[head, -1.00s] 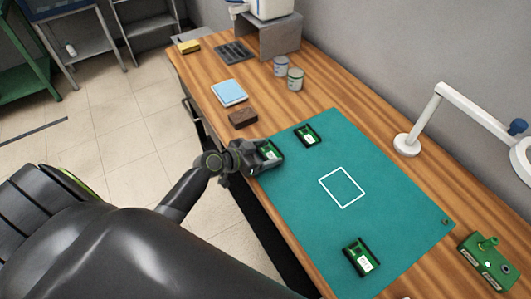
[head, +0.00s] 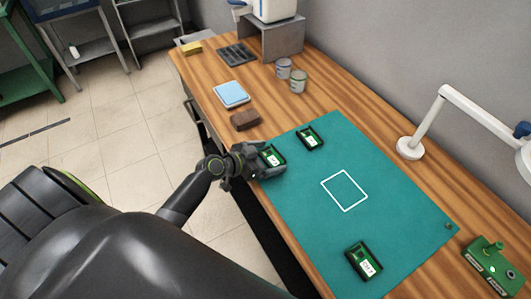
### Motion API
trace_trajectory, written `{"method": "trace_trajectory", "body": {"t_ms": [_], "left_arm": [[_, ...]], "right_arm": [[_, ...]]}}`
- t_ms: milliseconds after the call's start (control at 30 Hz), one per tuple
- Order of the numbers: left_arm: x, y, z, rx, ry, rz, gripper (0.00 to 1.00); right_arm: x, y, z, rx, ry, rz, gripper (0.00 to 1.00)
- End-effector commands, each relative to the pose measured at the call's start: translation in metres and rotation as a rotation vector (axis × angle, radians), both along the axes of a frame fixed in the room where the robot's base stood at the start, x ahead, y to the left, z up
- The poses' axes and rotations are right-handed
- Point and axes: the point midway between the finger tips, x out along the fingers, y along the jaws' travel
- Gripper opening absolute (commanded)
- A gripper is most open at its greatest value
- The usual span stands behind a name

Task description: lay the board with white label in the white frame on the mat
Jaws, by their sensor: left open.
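The white frame (head: 344,190) is an empty square outline on the green mat (head: 310,230). Three small green boards with dark edges lie on the mat, and each shows a whitish patch. One board (head: 271,155) is at the mat's left edge, one (head: 310,138) at its far end and one (head: 364,262) near its front. The patch on the front board is the clearest, with marks too small to read. My left gripper (head: 264,169) is open at the left-edge board and partly hides it. Whether its fingers touch the board is unclear. My right gripper is out of view.
A brown block (head: 244,120), a light blue pad (head: 231,94) and two cans (head: 298,80) stand beyond the mat. A white lamp (head: 411,148) stands to its right, and a green device (head: 491,265) at the front right. The mat around the frame is clear.

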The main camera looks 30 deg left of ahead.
Motion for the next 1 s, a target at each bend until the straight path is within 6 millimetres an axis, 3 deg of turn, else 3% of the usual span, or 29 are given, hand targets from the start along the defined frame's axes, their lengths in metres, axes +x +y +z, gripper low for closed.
{"method": "trace_trajectory", "body": {"t_ms": [233,567,1000], "left_arm": [[-0.002,0.001,0.002,0.001,0.002,0.0,0.94],[-0.043,0.03,0.016,0.007,0.0,-0.003,0.94],[-0.108,0.065,0.049,0.005,0.003,-0.002,0.94]], "right_arm": [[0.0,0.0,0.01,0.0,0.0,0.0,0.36],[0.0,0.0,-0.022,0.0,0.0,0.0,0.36],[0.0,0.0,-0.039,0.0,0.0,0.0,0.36]]}}
